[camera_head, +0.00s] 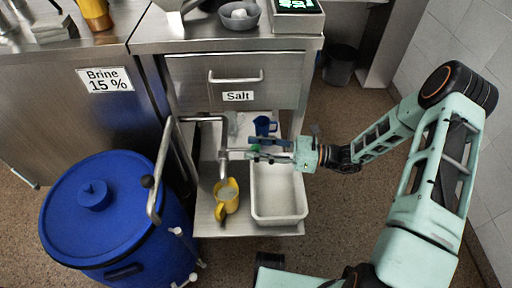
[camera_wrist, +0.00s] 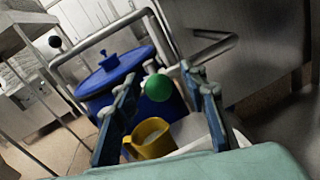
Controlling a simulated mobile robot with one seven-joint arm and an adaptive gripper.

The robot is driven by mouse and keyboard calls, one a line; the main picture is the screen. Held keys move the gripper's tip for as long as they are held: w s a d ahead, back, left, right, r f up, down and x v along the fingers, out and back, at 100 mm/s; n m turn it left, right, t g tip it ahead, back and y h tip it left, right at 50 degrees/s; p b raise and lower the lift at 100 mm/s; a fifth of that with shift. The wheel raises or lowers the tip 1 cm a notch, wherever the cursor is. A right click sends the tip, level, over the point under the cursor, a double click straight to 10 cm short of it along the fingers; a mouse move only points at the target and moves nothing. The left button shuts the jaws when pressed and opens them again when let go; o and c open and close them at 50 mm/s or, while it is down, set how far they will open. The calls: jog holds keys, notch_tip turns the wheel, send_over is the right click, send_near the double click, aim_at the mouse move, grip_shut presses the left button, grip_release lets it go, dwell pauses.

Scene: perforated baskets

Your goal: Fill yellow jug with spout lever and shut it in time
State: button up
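The yellow jug (camera_head: 233,207) stands on the low steel shelf below the end of the metal spout (camera_head: 223,165). Its open top shows a pale inside; I cannot tell the liquid level or whether liquid is flowing. It also shows in the wrist view (camera_wrist: 147,150). A green ball knob (camera_wrist: 158,88), apparently the spout lever's end, appears between my gripper's fingers in the wrist view. My gripper (camera_head: 251,150) is to the right of the spout, above the shelf. Its two fingers are apart, with visible gaps beside the knob.
A white bin (camera_head: 280,217) sits right of the jug, with a blue jug (camera_head: 264,124) behind it. A large blue lidded barrel (camera_head: 120,205) stands at left beside a bent metal pipe (camera_head: 157,180). The Salt drawer (camera_head: 200,85) is above the shelf. Floor at right is partly clear.

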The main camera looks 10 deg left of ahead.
jog(key=d, duration=1.2)
jog(key=shift+w, duration=0.3)
